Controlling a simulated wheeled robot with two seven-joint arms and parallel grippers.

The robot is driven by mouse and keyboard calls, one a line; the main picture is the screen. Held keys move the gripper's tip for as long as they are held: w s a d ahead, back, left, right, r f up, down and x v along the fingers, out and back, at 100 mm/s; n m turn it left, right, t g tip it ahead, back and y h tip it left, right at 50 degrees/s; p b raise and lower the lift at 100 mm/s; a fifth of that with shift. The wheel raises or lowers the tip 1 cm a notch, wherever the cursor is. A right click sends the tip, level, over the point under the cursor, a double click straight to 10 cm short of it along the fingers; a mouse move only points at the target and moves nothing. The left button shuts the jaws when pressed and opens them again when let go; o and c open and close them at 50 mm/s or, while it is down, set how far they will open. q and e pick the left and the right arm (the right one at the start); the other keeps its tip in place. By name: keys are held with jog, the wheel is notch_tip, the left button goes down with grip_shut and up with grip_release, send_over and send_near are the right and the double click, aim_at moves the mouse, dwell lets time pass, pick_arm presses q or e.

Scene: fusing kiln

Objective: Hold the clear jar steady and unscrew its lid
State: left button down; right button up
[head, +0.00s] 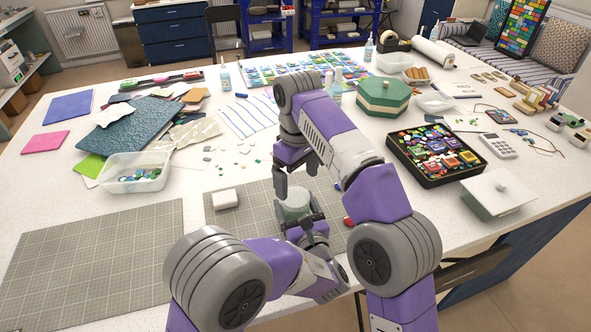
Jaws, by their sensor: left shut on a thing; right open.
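The clear jar (293,204) stands upright near the front edge of the table, at the edge of a grey-green cutting mat (240,218). It looks pale green, and its lid cannot be told apart clearly from its body. My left gripper (299,217) comes in low from the front and is shut on the jar, with dark fingers at its sides. My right gripper (296,178) points down just above the jar, with its fingers apart. My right arm hides part of the area behind. Whether the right fingers touch the jar cannot be told.
A white block (224,199) lies left of the jar. A red object (348,221) is partly hidden at right. A black tray (436,181) of colourful pieces and a white lidded box (498,193) stand further right. A clear tub (135,183) stands left. The front-left mat (95,265) is bare.

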aim_at(295, 196)
jog(key=m, duration=0.2)
jog(key=r+m, duration=0.1)
jog(key=m, duration=0.3)
jog(key=r+m, duration=0.1)
jog(key=m, duration=0.1)
jog(key=r+m, duration=0.1)
jog(key=m, duration=0.1)
jog(key=shift+s+a, duration=0.1)
jog(key=shift+a, duration=0.1)
jog(key=shift+f, duration=3.9)
jog(key=c, duration=1.1)
jog(key=shift+n, duration=1)
jog(key=shift+r, duration=0.2)
jog(key=shift+r, duration=0.95)
